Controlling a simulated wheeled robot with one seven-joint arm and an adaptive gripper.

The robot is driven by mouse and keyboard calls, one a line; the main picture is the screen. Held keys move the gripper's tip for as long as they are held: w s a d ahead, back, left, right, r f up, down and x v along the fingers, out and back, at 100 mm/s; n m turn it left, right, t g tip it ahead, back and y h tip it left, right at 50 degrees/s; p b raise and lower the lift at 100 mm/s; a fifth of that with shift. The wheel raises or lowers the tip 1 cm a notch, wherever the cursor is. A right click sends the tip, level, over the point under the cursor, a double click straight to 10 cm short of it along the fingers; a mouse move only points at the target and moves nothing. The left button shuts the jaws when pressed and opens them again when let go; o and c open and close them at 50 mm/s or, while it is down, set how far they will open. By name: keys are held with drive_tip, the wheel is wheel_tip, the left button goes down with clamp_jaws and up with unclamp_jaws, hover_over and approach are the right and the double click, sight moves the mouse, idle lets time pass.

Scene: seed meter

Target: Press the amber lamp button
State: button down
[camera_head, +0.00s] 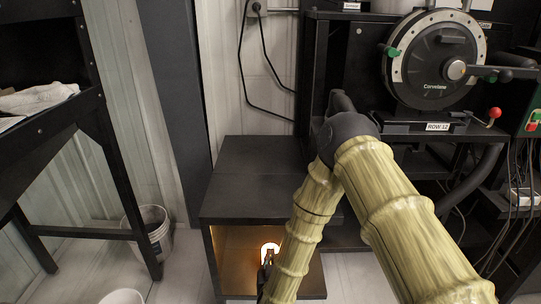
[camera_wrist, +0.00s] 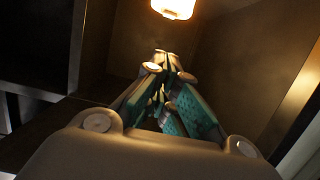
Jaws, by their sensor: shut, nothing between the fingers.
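A glowing amber lamp (camera_head: 270,248) shines inside the open compartment of the low black cabinet (camera_head: 252,180). It also shows bright at the top edge of the wrist view (camera_wrist: 174,8), cut off by the frame. I cannot make out a button apart from the glowing face. My gripper (camera_head: 267,260) is inside the compartment, just in front of the lamp, and partly hides it in the head view. In the wrist view my gripper's fingers (camera_wrist: 166,66) are together and empty, pointing below the lamp. I cannot tell whether they touch it.
The compartment's brown inner walls (camera_head: 235,260) enclose my gripper closely. Above right stands the seed meter disc (camera_head: 440,60) with a red-knobbed lever (camera_head: 494,113). A black table (camera_head: 70,110) and a bucket (camera_head: 150,225) are at left. Cables hang at right.

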drive_tip(key=s+d+f+g, duration=0.4)
drive_tip(key=s+d+f, duration=0.25)
drive_tip(key=s, duration=0.25)
drive_tip(key=s+d+f+g, duration=0.4)
drive_tip(key=s+d+f, duration=0.2)
drive_tip(key=s+f, duration=0.15)
drive_tip(key=s+d+g, duration=0.4)
drive_tip(key=s+d, duration=0.1)
drive_tip(key=s, duration=0.7)
drive_tip(key=s+d+g, duration=0.3)
drive_tip(key=s+d, duration=0.2)
drive_tip(key=s, duration=0.8)
wheel_tip(320, 180, up, 26)
drive_tip(key=p, duration=2.7)
drive_tip(key=shift+w, duration=0.35)
drive_tip(key=shift+d, duration=0.1)
